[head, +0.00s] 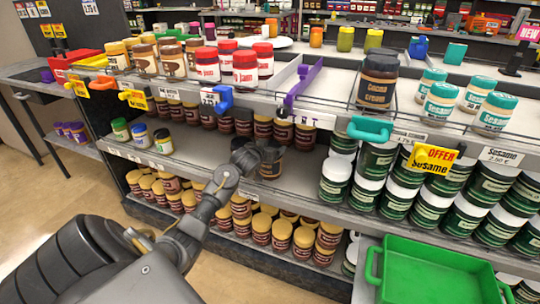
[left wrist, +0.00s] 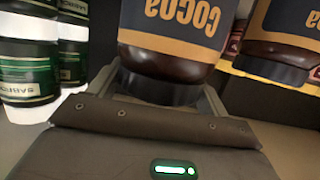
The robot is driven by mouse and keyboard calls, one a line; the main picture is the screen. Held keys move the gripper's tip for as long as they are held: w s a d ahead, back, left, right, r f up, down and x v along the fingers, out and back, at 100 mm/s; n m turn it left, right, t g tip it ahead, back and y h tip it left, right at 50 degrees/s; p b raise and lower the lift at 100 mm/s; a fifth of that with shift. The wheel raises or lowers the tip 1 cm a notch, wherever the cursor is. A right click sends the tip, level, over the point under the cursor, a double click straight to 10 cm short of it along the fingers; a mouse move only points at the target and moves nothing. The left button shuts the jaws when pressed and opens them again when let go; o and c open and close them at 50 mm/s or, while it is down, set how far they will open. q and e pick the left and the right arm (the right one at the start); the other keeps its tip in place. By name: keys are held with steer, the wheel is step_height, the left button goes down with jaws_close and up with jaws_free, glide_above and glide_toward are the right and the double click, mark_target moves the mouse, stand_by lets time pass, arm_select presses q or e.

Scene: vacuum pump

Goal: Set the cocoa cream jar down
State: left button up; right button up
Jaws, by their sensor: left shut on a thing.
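My left gripper (head: 258,160) reaches into the middle shelf (head: 205,150) of the rack. In the left wrist view my left gripper (left wrist: 160,92) is shut on a cocoa cream jar (left wrist: 172,45), a dark brown jar with a black and orange label, near its dark end. The label reads upside down in that view. In the head view the held jar (head: 271,164) is small and dark, partly behind the gripper. I cannot tell whether its base touches the shelf. Another cocoa cream jar (head: 376,80) stands on the top shelf. My right gripper is out of view.
A similar jar (left wrist: 285,40) is close beside the held one. White-lidded green jars (head: 335,180) stand right of the gripper; they also show in the wrist view (left wrist: 28,60). Brown jars (head: 305,135) stand behind. A green crate (head: 440,270) is at front right.

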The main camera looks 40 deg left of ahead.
arm_select(q)
steer(key=f, duration=0.3)
steer(key=shift+a+f+b, duration=0.1)
steer(key=shift+a+b, duration=0.1)
steer(key=shift+b, duration=0.1)
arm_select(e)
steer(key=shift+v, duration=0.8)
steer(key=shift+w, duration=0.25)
arm_select(q)
steer(key=o, duration=2)
steer(key=shift+f, duration=0.2)
